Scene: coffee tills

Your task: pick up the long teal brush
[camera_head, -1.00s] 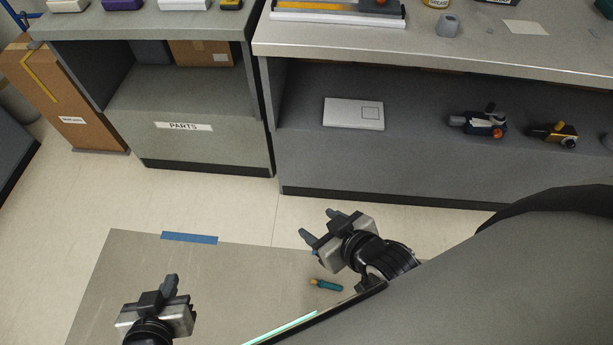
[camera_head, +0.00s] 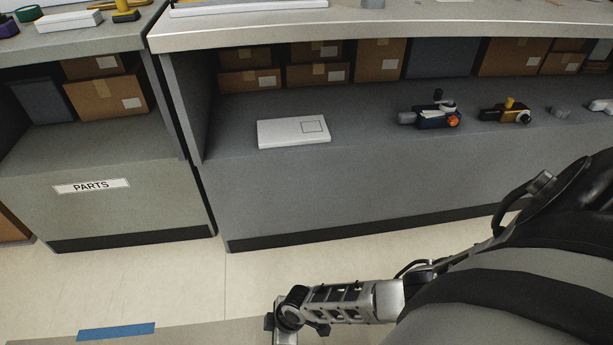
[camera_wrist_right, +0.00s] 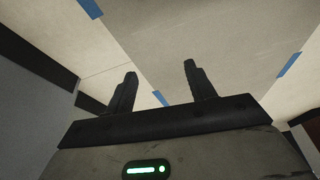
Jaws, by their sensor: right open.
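No teal brush shows in either view now. My right gripper (camera_wrist_right: 160,78) is open in the right wrist view, with its two dark fingers apart and nothing between them. The floor and a grey mat (camera_wrist_right: 225,40) lie beyond the fingertips. In the head view my right arm reaches in from the right, and its gripper end is at the bottom edge, mostly cut off. My left gripper is out of view.
A counter (camera_head: 390,30) with an open shelf holds a white box (camera_head: 293,131), a blue device (camera_head: 432,116) and a yellow-black device (camera_head: 507,113). A PARTS cabinet (camera_head: 110,207) stands left. Blue tape (camera_head: 116,331) marks the mat. Pale floor (camera_head: 180,281) lies before the counters.

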